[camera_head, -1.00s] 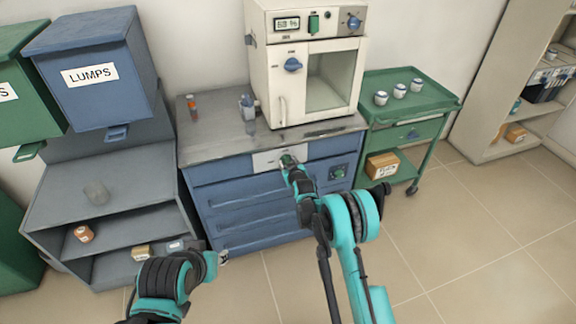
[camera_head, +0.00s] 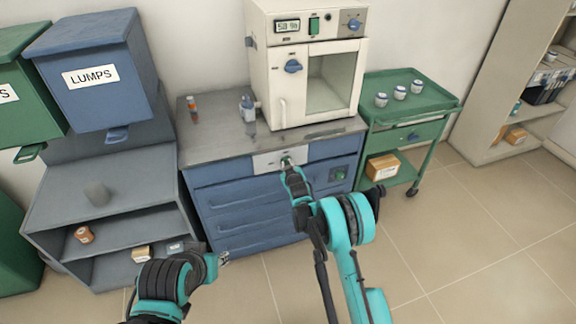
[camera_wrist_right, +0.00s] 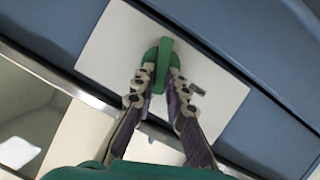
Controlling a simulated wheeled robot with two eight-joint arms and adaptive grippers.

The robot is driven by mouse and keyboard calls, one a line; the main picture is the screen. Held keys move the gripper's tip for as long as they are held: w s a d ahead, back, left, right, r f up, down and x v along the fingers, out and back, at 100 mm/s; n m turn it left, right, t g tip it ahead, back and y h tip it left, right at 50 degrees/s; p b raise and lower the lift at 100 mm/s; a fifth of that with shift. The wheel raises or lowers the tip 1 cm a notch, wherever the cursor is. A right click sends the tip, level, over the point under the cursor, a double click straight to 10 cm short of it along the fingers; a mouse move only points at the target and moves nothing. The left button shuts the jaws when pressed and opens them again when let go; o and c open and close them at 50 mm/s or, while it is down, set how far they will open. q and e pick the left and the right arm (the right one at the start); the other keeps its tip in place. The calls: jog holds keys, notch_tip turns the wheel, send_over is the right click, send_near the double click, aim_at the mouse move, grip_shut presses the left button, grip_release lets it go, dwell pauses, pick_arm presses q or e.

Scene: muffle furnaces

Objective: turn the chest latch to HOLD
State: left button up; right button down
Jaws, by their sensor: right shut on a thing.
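The blue chest (camera_head: 240,208) stands below the white furnace and has a pale plate (camera_head: 266,161) at the top of its front. The green latch (camera_wrist_right: 160,66) sits on that plate, which fills the middle of the right wrist view (camera_wrist_right: 110,45). My right gripper (camera_wrist_right: 160,80) is shut on the latch, with a finger on each side of its raised bar. In the head view the right gripper (camera_head: 289,166) reaches the plate from the front. Any lettering on the plate is too small to read. My left gripper (camera_head: 222,258) hangs low in front of the chest, away from the latch.
The white furnace (camera_head: 292,85) stands on the chest's grey top, with small bottles to its left. A green cart (camera_head: 448,102) with several jars is at the right. Grey shelving (camera_head: 60,215) and a blue LUMPS bin (camera_head: 95,100) are at the left. The floor at the right is clear.

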jog(key=shift+s+a+f+n+t+h, duration=0.2)
jog(key=shift+n+t+h, duration=0.5)
jog(key=shift+n, duration=1.05)
jog(key=shift+w+a+f+n+t+h, duration=0.1)
jog(key=shift+a+f+n+t+h, duration=0.45)
jog(key=shift+n, duration=1.25)
jog(key=shift+s+d+f+n+t+h, duration=0.15)
jog(key=shift+n+t+h, duration=0.7)
jog(key=shift+n, duration=0.9)
jog(key=c, duration=1.5)
grip_release()
jog(key=shift+c, duration=0.2)
jog(key=s, duration=0.7)
jog(key=shift+s+a, duration=0.2)
jog(key=shift+a, duration=0.1)
